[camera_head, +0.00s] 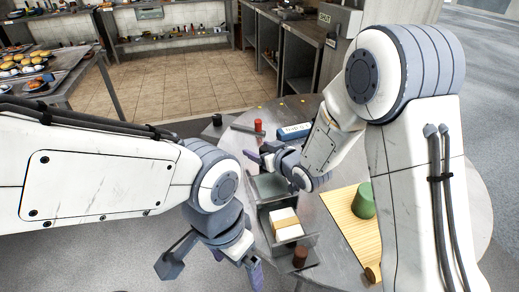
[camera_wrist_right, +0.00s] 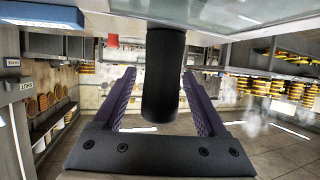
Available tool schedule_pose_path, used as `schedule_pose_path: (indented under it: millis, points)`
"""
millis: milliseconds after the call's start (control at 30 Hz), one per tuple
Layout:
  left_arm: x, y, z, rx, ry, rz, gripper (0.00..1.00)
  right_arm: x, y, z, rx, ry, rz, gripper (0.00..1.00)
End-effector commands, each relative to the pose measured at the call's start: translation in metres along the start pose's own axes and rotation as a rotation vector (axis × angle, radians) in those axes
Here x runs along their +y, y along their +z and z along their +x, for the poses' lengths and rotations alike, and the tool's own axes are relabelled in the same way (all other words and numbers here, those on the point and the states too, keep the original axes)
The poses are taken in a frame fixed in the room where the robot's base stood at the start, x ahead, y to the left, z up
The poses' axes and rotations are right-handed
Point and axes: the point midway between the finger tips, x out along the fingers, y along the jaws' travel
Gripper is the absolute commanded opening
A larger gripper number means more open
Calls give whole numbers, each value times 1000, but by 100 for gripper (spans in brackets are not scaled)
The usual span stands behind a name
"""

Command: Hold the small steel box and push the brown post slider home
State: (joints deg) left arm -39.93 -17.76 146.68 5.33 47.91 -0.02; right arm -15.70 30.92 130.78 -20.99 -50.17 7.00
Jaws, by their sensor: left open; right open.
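The small steel box (camera_head: 267,230) is an open grey box on the round table, with a white and tan block (camera_head: 286,224) inside. The brown post (camera_head: 300,257) stands upright at its near end. My left gripper (camera_head: 215,270) is open and empty, left of the box and post, apart from them. My right gripper (camera_head: 263,156) is open beyond the box's far end, partly hidden by its own arm. In the right wrist view its purple fingers (camera_wrist_right: 158,100) are spread, with a dark cylinder (camera_wrist_right: 162,75) seen between them; I cannot tell whether they touch it.
A red post (camera_head: 258,126) and a blue box (camera_head: 294,131) are at the table's far side. Shelves and a food counter stand beyond.

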Motion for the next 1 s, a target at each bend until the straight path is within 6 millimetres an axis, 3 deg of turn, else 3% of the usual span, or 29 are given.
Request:
schedule_pose_path:
  millis: [100, 133, 300, 1000]
  points:
    - [0, 0, 0, 0, 0, 0, 100, 0, 0, 0, 0, 0, 0, 74]
    - [0, 0, 0, 0, 0, 0, 100, 0, 0, 0, 0, 0, 0, 67]
    - [0, 0, 0, 0, 0, 0, 100, 0, 0, 0, 0, 0, 0, 2]
    - [0, 0, 0, 0, 0, 0, 100, 0, 0, -1, 1, 0, 0, 0]
